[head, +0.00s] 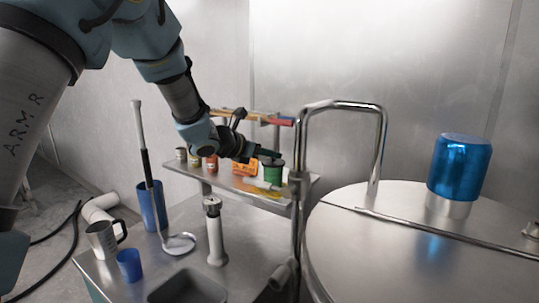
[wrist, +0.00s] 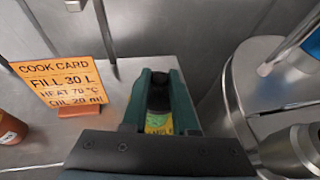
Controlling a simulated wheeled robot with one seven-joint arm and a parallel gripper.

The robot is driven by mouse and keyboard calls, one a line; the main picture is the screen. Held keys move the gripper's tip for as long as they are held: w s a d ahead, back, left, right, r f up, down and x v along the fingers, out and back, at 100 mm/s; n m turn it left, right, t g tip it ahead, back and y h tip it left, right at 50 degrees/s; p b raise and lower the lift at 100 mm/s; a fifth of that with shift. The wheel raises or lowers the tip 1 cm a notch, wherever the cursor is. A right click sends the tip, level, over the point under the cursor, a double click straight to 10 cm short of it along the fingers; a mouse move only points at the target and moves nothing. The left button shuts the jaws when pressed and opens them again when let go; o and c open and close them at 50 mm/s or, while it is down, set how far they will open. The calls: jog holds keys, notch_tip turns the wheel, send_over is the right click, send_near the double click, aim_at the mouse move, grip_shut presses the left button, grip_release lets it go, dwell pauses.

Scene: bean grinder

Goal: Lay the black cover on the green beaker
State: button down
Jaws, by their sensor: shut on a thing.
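The green beaker (head: 273,175) stands on the raised shelf at the back, near its right end. My gripper (head: 268,156) is right at the beaker's top. In the wrist view, my gripper (wrist: 160,100) has its two dark green fingers closed on the black cover (wrist: 159,78).
A large steel vessel (head: 430,240) with a bent pipe (head: 342,104) stands close on the right. A ladle (head: 178,243), blue cup (head: 129,266) and steel mug (head: 101,240) occupy the lower table.

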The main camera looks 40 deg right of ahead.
jog(key=c, duration=0.6)
grip_release()
jog(key=b+v, duration=0.3)
jog(key=v, duration=0.7)
jog(key=shift+a, duration=0.35)
jog(key=shift+r, duration=0.1)
jog(key=w+a+f+m+y, duration=0.1)
jog(key=a+f+m+y, duration=0.35)
jog(key=a, duration=0.75)
jog(key=w+a+f+m+y, duration=0.15)
jog(key=a+f+m, duration=0.45)
jog(key=a, duration=0.6)
jog(key=s+a+f+m+y, duration=0.1)
jog(key=a+f+m+y, duration=0.1)
jog(key=a, duration=0.5)
jog(key=s+a+f+m+y, duration=0.2)
jog(key=a+m, duration=0.2)
jog(key=a, duration=0.4)
jog(key=s+a+f+m+y, duration=0.1)
jog(key=a+f+m+y, duration=0.1)
jog(key=a, duration=0.6)
jog(key=shift+s+a+f+m+t+y, duration=0.25)
jog(key=shift+f+m+t+y, duration=0.15)
jog(key=shift+m+y, duration=0.2)
